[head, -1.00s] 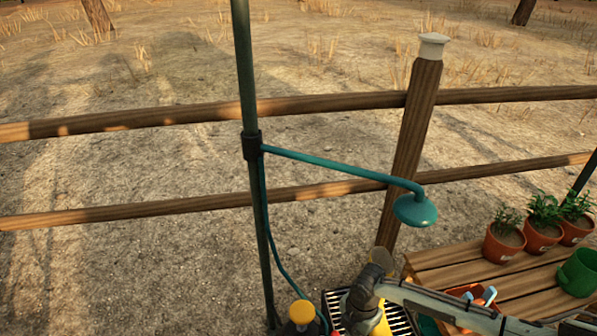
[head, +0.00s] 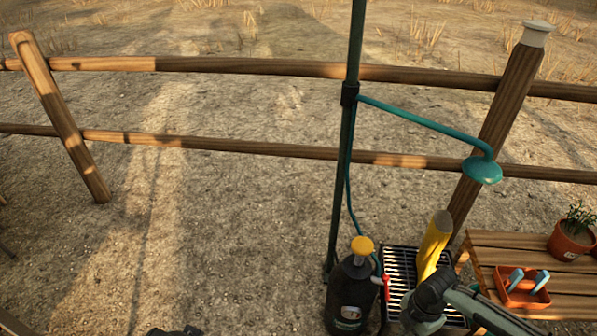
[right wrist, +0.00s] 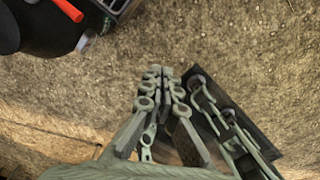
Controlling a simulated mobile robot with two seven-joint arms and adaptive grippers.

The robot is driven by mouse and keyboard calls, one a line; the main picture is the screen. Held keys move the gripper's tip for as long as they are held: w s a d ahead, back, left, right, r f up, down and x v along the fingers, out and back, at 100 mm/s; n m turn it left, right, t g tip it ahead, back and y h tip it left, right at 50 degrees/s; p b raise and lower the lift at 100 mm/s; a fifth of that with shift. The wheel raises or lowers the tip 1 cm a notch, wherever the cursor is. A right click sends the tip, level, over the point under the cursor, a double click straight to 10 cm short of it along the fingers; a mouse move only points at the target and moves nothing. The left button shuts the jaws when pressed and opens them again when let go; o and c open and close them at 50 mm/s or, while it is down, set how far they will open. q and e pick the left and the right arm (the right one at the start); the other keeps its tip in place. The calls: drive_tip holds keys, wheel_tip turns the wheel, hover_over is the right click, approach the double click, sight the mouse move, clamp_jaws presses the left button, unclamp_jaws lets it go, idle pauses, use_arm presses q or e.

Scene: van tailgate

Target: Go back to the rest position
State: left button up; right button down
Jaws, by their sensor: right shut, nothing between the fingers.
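My right gripper (right wrist: 160,74) is shut and empty in the right wrist view, its fingertips together above bare, sandy ground. A dark rounded body with a red lever lies at the top left of that view, apart from the fingers. In the head view my right arm comes in from the lower right, and its dark wrist is in front of the grate (head: 398,262). The fingers cannot be made out there. My left gripper is not seen; only a dark shape shows at the bottom edge, and I cannot tell what it is.
A black sprayer tank (head: 352,300) with a yellow cap stands beside the grate. A yellow object (head: 432,248) with a brown end is by my right wrist. A green shower pole (head: 345,170), wooden bench (head: 500,250), orange caddy (head: 523,292) and potted plant (head: 570,240) are near.

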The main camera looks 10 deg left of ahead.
drive_tip(key=s+d+f+m+t+h, duration=0.1)
drive_tip(key=s+d+f+m+h, duration=0.1)
drive_tip(key=s+d+m, duration=0.6)
drive_tip(key=s+d+f+m+t+h, duration=0.1)
drive_tip(key=d+m, duration=0.4)
drive_tip(key=d, duration=0.8)
drive_tip(key=s+d+f+m+t+h, duration=0.1)
drive_tip(key=s+d+f+m+h, duration=0.1)
drive_tip(key=s+d+m, duration=0.6)
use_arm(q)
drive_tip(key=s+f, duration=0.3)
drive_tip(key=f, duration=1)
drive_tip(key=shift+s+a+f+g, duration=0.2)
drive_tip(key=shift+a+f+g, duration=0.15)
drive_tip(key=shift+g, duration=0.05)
use_arm(e)
drive_tip(key=a+f+y, duration=0.2)
drive_tip(key=a+f, duration=0.1)
drive_tip(key=a, duration=0.7)
drive_tip(key=a+f+m+y, duration=0.1)
drive_tip(key=a+f, duration=0.2)
drive_tip(key=a, duration=0.7)
drive_tip(key=shift+a+f+g+y, duration=0.2)
drive_tip(key=shift+f+g+y, duration=0.05)
drive_tip(key=shift+g+y, duration=0.15)
